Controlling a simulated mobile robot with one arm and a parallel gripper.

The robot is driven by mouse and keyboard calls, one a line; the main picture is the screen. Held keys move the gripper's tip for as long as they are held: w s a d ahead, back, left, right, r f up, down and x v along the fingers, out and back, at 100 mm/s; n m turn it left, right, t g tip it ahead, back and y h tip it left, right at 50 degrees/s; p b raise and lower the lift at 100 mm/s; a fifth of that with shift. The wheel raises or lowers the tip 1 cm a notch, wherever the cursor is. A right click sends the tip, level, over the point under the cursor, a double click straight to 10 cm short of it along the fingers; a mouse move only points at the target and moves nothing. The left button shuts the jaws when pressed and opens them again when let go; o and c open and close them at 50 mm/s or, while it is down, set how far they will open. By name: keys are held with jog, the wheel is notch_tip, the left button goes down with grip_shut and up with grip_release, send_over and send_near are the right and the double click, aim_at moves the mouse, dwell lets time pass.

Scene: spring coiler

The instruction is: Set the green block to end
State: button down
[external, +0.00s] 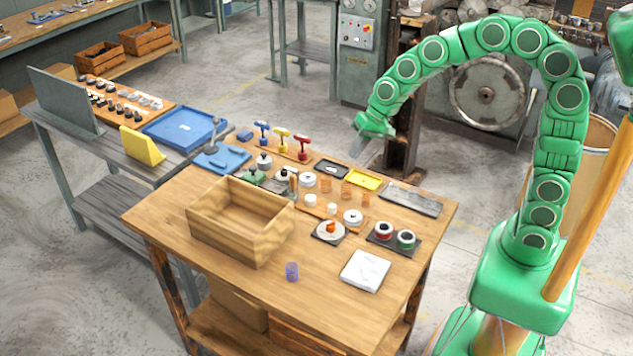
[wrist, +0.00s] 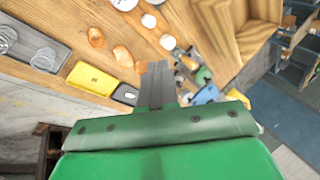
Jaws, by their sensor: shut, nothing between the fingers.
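A small green block (external: 254,178) with a dark upright part on it stands on the table just behind the wooden box. In the wrist view a green piece (wrist: 203,75), probably the same block, shows to the right of my fingertips, partly crowded by small parts. My gripper (external: 357,148) is raised above the back edge of the table, to the right of the green block and well apart from it. Its grey fingers (wrist: 157,72) are shut and empty.
An open wooden box (external: 222,238) stands at the table's left. A yellow tray (external: 364,180), a dark tray (external: 410,201), orange coils, white discs and T-handled tools crowd the back. A white pad (external: 365,271) lies front right. The front middle is mostly clear, except a purple coil (external: 292,271).

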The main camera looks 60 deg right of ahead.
jog(key=w+a+f+m+t, duration=0.1)
jog(key=w+f+m+t, duration=0.15)
jog(key=w, duration=0.85)
jog(key=m+t, duration=0.1)
jog(key=m, duration=0.3)
send_near(263, 174)
jog(key=shift+a+f, duration=0.35)
jog(key=shift+a, duration=0.1)
jog(key=x, duration=0.2)
jog(key=shift+w+a, duration=0.1)
jog(key=shift+w, duration=0.25)
jog(key=shift+w+a+f, duration=0.1)
jog(key=shift+w+a, duration=0.3)
jog(key=shift+w, duration=0.25)
jog(key=shift+w+a+f, duration=0.1)
jog(key=shift+w+a, duration=0.25)
jog(key=shift+w, duration=0.35)
jog(key=shift+w, duration=0.15)
jog(key=shift+w+d, duration=0.1)
jog(key=shift+w, duration=2.3)
